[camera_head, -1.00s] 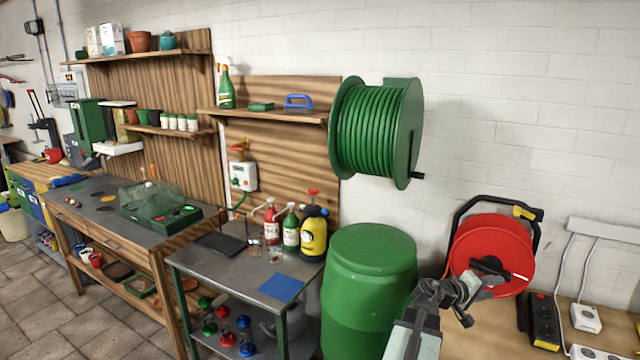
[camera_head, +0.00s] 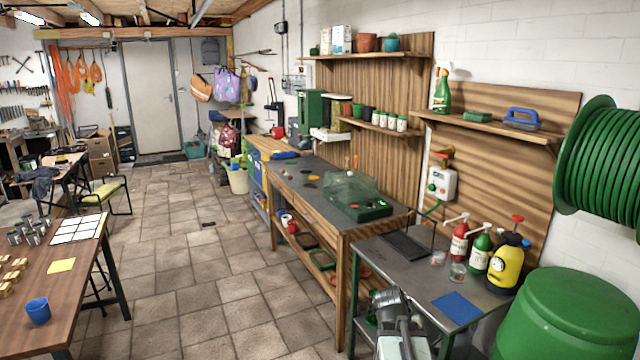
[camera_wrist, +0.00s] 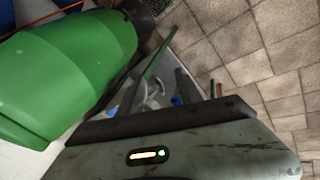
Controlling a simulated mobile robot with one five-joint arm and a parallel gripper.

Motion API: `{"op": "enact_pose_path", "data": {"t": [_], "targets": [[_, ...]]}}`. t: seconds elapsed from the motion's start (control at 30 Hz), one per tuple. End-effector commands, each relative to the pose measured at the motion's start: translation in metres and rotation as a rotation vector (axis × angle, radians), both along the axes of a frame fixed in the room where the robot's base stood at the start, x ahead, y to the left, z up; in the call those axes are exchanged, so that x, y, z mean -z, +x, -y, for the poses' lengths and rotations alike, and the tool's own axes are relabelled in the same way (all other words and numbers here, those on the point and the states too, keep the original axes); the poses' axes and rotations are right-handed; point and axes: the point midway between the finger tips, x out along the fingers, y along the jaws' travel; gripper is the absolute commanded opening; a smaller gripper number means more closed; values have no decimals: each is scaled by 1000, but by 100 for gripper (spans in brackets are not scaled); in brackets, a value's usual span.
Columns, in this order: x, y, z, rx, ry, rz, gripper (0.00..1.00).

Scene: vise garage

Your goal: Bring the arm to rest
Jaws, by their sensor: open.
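My arm shows at the bottom of the head view, in front of the grey metal table (camera_head: 382,272). My gripper (camera_wrist: 156,88) is open in the wrist view, with nothing seen between its fingers. The green barrel (camera_wrist: 75,70) is to the left of the fingers there, and part of the table and its shelf shows beyond them. In the head view the gripper's fingertips cannot be made out clearly.
The green barrel (camera_head: 572,315) stands at the right, below the green hose reel (camera_head: 605,165). Spray bottles and a blue sheet (camera_head: 457,306) are on the metal table. A wooden workbench (camera_head: 340,228) stands behind it.

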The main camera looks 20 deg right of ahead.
Motion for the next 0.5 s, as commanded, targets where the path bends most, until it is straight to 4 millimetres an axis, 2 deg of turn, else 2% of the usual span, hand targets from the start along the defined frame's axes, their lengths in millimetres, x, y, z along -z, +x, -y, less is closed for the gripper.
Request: {"op": "enact_pose_path", "data": {"t": [0.03,0.07,0.1,0.2,0.3,0.4,0.5], "targets": [[3,13,-46,-53,56,-9,42],[5,18,-72,-81,91,-18,42],[8,24,-106,-119,137,-29,42],[12,28,-187,-210,244,-68,42],[14,24,-250,-283,326,-107,42],[14,18,-286,-328,376,-134,42],[14,15,-301,-347,398,-148,42]]}}
